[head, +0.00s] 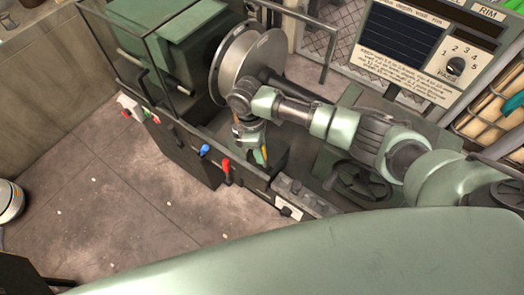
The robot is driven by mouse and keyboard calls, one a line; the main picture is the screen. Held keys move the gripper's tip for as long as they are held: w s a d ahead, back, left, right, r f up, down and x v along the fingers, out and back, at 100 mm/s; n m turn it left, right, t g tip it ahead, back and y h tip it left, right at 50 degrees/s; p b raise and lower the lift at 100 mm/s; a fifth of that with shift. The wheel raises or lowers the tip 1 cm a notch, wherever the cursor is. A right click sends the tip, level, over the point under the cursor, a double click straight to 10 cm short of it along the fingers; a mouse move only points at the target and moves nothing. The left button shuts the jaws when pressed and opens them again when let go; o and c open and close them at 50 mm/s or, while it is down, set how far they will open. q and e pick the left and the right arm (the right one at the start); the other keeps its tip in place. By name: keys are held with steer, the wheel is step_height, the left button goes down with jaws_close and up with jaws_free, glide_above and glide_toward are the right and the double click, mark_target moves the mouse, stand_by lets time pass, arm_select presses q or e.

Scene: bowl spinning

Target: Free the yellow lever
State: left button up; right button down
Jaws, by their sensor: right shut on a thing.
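The yellow lever (264,153) is on the front of the lathe-like machine, right of the red lever. Only a small bit of its yellow shows, beside my right gripper's fingers. My right gripper (259,156) points down at the machine's front and is shut on the yellow lever. The gripper's own body hides most of the lever and the fingers. My left gripper is not in view.
A red lever (226,170) and a blue lever (205,150) stand to the left on the machine front. A large metal disc (236,65) is behind my right gripper. A dark handwheel (357,183) is to the right. The floor (130,200) in front is mostly clear.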

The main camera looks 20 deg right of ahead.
steer(key=c, duration=1.2)
jaws_free()
steer(key=shift+o, duration=0.2)
steer(key=r, duration=0.2)
steer(key=r+b, duration=0.1)
steer(key=r, duration=0.1)
steer(key=w+r+b, duration=0.1)
steer(key=r, duration=0.1)
steer(key=shift+a+r, duration=0.3)
steer(key=shift+a, duration=0.1)
steer(key=shift+r, duration=0.55)
